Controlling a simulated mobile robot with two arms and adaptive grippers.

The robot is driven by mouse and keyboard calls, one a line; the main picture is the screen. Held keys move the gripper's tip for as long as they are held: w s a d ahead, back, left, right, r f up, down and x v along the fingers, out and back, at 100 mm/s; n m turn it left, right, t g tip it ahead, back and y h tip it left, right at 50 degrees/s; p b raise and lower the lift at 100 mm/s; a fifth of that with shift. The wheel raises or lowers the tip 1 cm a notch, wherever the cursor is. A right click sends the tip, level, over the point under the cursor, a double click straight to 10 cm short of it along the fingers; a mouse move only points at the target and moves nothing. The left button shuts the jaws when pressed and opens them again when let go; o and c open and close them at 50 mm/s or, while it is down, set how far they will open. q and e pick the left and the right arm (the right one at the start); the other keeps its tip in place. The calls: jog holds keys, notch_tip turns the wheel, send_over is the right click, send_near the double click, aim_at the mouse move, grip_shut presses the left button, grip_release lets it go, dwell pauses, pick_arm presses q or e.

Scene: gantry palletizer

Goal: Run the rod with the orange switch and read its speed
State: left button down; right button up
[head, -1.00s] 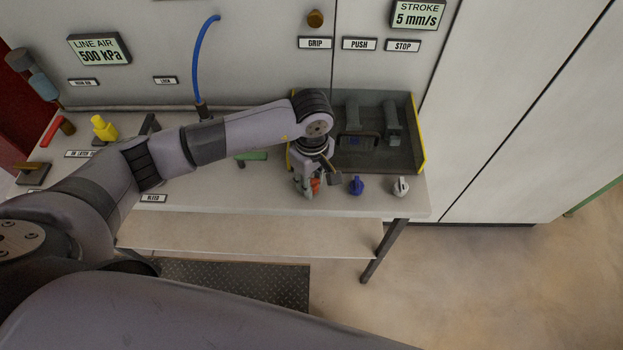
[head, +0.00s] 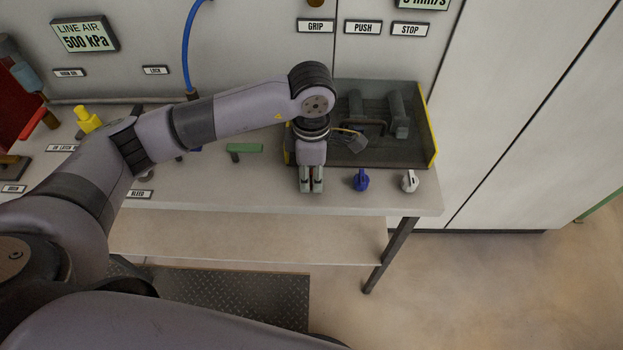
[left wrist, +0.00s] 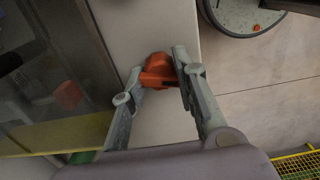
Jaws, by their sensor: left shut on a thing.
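My left gripper (head: 311,186) points down at the front edge of the bench, left of the blue switch (head: 361,180). In the left wrist view its fingers (left wrist: 160,68) are shut on the orange switch (left wrist: 156,82), one on each side. The fingers hide the orange switch in the head view. The stroke display (head: 424,3) is cut off by the top edge; only the lower part of its figure and "mm/s" show. I cannot make out the rod for certain. My right gripper is not in view.
A white switch (head: 410,181) stands right of the blue one. A dark tray (head: 425,120) with yellow edges holds dark metal parts just behind the gripper. The line air display (head: 85,36) reads 500 kPa. Open floor (head: 480,290) lies to the right.

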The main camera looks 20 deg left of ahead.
aim_at(311, 178)
pick_arm(q)
jog(key=shift+n+b, duration=1)
jog(key=shift+n, duration=0.5)
jog(key=c, duration=1.3)
grip_release()
notch_tip(311, 178, up, 12)
jog(key=shift+f, duration=0.1)
